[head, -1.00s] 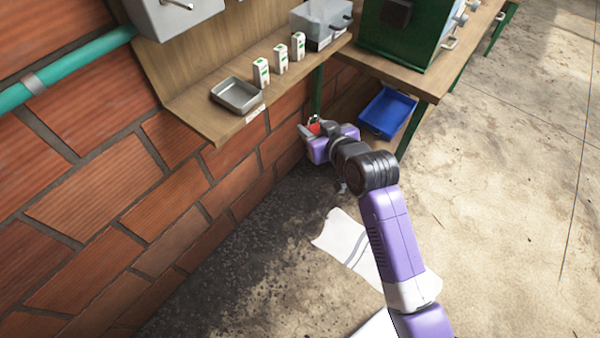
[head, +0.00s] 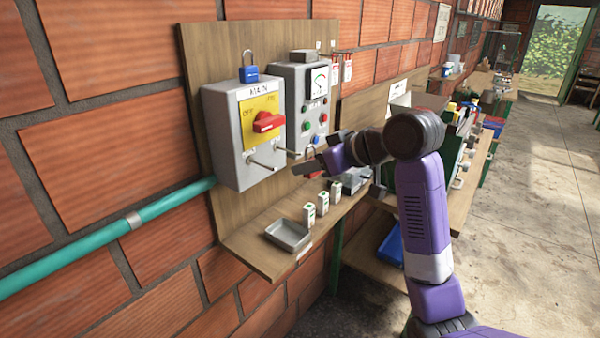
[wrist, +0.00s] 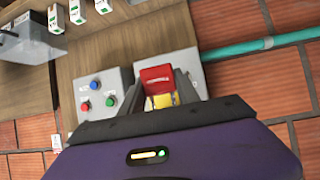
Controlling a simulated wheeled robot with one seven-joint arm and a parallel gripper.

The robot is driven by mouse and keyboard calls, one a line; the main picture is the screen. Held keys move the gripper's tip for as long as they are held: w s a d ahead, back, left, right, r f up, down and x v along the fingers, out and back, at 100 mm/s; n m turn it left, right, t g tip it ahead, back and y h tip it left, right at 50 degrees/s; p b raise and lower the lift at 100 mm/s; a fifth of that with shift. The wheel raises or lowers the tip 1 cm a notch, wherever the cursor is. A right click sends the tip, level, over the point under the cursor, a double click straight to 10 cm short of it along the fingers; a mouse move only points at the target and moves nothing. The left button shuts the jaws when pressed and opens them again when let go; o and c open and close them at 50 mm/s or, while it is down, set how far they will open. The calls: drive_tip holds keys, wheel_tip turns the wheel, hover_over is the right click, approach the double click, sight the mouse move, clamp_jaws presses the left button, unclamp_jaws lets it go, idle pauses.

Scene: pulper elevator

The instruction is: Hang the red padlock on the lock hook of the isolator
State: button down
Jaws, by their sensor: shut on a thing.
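The isolator (head: 226,135) is a grey wall box marked MAIN, with a yellow plate and a red rotary handle (head: 268,122). Two metal pegs (head: 262,164) stick out of its lower front; I cannot tell which is the lock hook. My gripper (head: 306,168) is right of the pegs and apart from the box, in front of the wall board. In the wrist view my gripper (wrist: 163,88) is shut on the red padlock (wrist: 157,75), its red body between the fingers. The padlock's shackle is not clear. The isolator (wrist: 187,62) shows behind the padlock there.
Below, a shelf (head: 262,262) holds a metal tray (head: 287,237) and several small white boxes (head: 309,214). Teal conduit (head: 110,237) runs left.

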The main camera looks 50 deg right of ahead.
drive_tip(key=s+a+f+n+y, duration=0.1)
drive_tip(key=a+f, duration=0.2)
drive_tip(key=a, duration=0.1)
drive_tip(key=w+f+b, duration=0.2)
drive_tip(key=w, duration=0.6)
drive_tip(key=shift+w+a+f+g, duration=0.15)
drive_tip(key=shift+w+a+g, duration=0.15)
drive_tip(key=shift+w, duration=0.05)
idle(0.8)
idle(0.6)
drive_tip(key=c, duration=0.8)
unclamp_jaws()
drive_tip(key=shift+b+v, duration=0.9)
drive_tip(key=shift+v, duration=2.95)
